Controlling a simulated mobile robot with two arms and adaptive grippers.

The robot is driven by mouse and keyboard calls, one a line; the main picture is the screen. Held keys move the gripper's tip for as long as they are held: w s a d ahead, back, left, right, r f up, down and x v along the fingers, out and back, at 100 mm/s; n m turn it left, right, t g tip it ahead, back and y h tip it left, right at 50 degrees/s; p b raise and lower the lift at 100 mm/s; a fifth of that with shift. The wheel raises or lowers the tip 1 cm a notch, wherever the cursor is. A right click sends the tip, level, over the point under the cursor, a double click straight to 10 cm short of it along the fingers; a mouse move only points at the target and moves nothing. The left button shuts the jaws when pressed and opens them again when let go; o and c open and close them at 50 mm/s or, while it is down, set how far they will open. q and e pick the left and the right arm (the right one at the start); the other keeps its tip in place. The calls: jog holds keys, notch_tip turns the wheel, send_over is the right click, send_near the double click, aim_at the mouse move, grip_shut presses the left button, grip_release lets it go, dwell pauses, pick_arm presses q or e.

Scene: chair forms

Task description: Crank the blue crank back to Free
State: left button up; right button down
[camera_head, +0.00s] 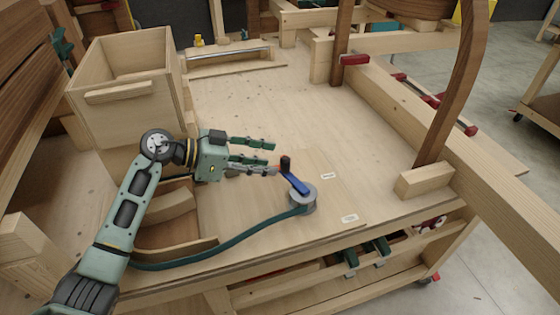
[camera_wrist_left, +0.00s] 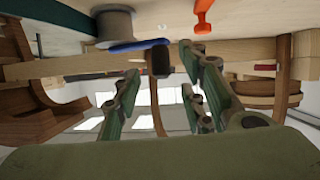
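The blue crank (camera_head: 297,184) sits on a grey round hub (camera_head: 303,201) near the front of the workbench. Its arm points up and left, ending in an upright black knob (camera_head: 286,163). My left gripper (camera_head: 275,159) is open, its fingers spread just left of the knob. In the left wrist view, the black knob (camera_wrist_left: 159,62) shows between the open fingers (camera_wrist_left: 160,85), near their tips, with no clear contact. The blue arm (camera_wrist_left: 140,45) and hub (camera_wrist_left: 114,25) also show there. Two white labels (camera_head: 328,176) (camera_head: 349,218) lie near the crank; their text is unreadable. My right gripper is out of view.
A green strap (camera_head: 230,243) runs from the hub leftward along the bench front. A small orange piece (camera_wrist_left: 203,16) shows near the crank. A wooden box (camera_head: 125,118) stands at left. Curved chair wood (camera_head: 455,90) rises at right. The middle bench is clear.

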aim_at(298, 183)
pick_arm(q)
jog(key=shift+x, duration=2.35)
jog(key=shift+f, duration=0.1)
grip_shut()
